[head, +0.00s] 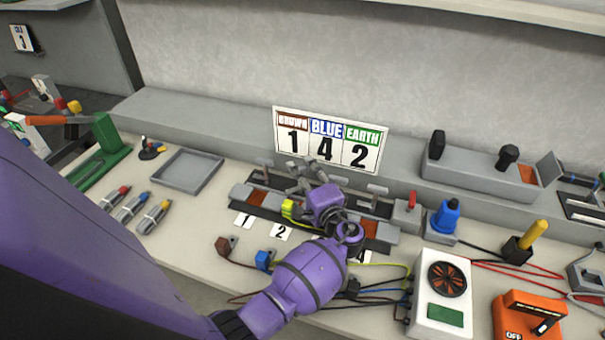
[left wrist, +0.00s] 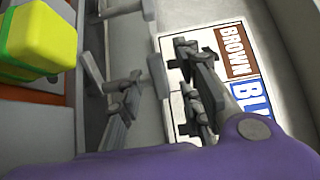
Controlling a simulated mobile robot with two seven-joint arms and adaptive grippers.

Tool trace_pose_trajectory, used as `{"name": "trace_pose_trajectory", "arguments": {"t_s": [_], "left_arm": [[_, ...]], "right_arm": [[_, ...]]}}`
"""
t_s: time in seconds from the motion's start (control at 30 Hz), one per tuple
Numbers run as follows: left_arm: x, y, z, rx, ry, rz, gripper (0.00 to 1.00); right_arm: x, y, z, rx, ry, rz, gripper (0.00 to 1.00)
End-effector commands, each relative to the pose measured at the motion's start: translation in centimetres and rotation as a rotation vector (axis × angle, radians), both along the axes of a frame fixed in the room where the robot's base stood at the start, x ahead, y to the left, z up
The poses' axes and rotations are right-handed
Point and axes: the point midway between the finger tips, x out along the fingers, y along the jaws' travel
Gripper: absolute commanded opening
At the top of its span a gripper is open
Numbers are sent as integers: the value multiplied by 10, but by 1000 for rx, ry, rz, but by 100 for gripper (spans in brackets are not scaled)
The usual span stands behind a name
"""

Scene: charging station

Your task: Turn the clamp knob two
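The clamp strip (head: 236,208) lies along the back of the bench with number cards 1, 2 and 4 visible in front. Grey T-shaped knobs stand behind it; knob one (head: 263,162) and knob four (head: 377,189) show clearly. My left gripper (head: 308,178) is over the strip behind card 2 (head: 281,232) and hides part of that area. In the left wrist view its fingers are spread apart (left wrist: 158,85), with a grey T-bar, apparently clamp knob two (left wrist: 158,72), showing between them. Contact cannot be told. A yellow-green plug (left wrist: 40,35) sits beside it. My right gripper is not in view.
A BROWN-BLUE-EARTH 1-4-2 sign (head: 330,140) stands close behind the gripper. A brown plug (head: 229,246) and a blue plug (head: 264,259) lie in front. A white fan box (head: 441,300) and an orange meter (head: 520,318) stand right. An empty grey tray (head: 188,170) is left.

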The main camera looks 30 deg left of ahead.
Motion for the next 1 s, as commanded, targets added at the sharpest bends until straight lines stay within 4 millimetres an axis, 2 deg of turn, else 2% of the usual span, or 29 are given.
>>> {"name": "trace_pose_trajectory", "arguments": {"t_s": [0.17, 0.27, 0.7, 1.0], "left_arm": [[-2, -3, -1, 0, 1, -1, 33], [-8, -13, -2, -1, 2, -2, 33], [-52, -87, -1, -3, 2, -1, 33], [-62, -103, 0, 0, 0, 0, 33]], "right_arm": [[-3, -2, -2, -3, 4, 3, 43], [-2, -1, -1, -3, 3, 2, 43], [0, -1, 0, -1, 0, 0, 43], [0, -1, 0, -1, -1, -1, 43]]}}
